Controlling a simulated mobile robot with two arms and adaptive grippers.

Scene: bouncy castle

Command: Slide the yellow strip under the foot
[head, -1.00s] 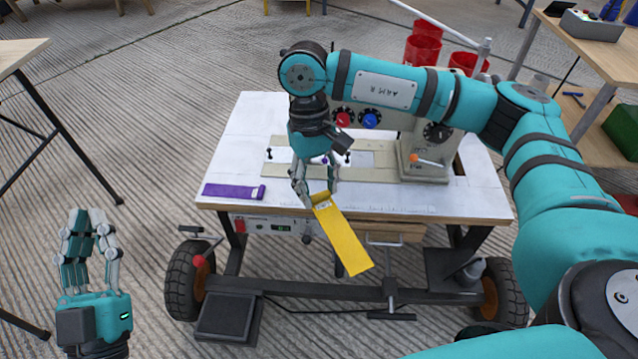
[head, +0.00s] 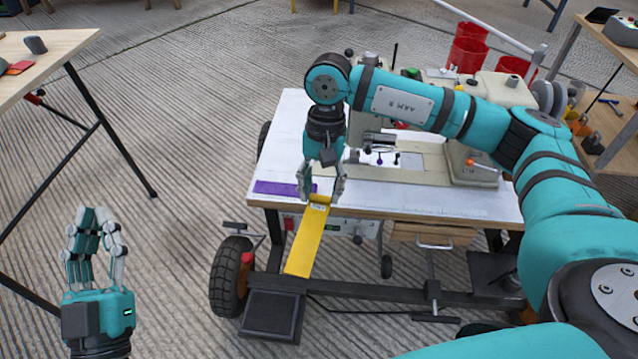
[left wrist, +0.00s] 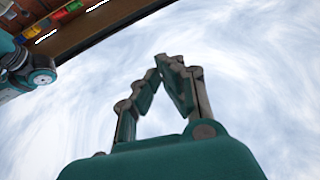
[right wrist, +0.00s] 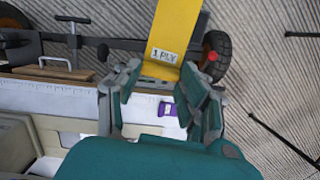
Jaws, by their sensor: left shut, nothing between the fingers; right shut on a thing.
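The yellow strip (head: 306,245) hangs down from my right gripper (head: 321,196) in front of the table's front edge. My right gripper is shut on its upper end, near a label reading "1 PLY" that shows on the strip (right wrist: 178,35) in the right wrist view. The sewing machine (head: 475,155) stands on the white table behind and to the right of the gripper. Its foot (head: 379,160) is small, above the bed plate, and hard to make out. My left gripper (head: 97,212) is shut and empty, away from the table at the lower left.
A purple strip (head: 275,188) lies on the white tabletop (head: 285,140), left of my right gripper. Red buckets (head: 466,55) stand behind the machine. A wooden table (head: 40,75) is at the far left. The table stands on wheels (head: 232,277), with a pedal below.

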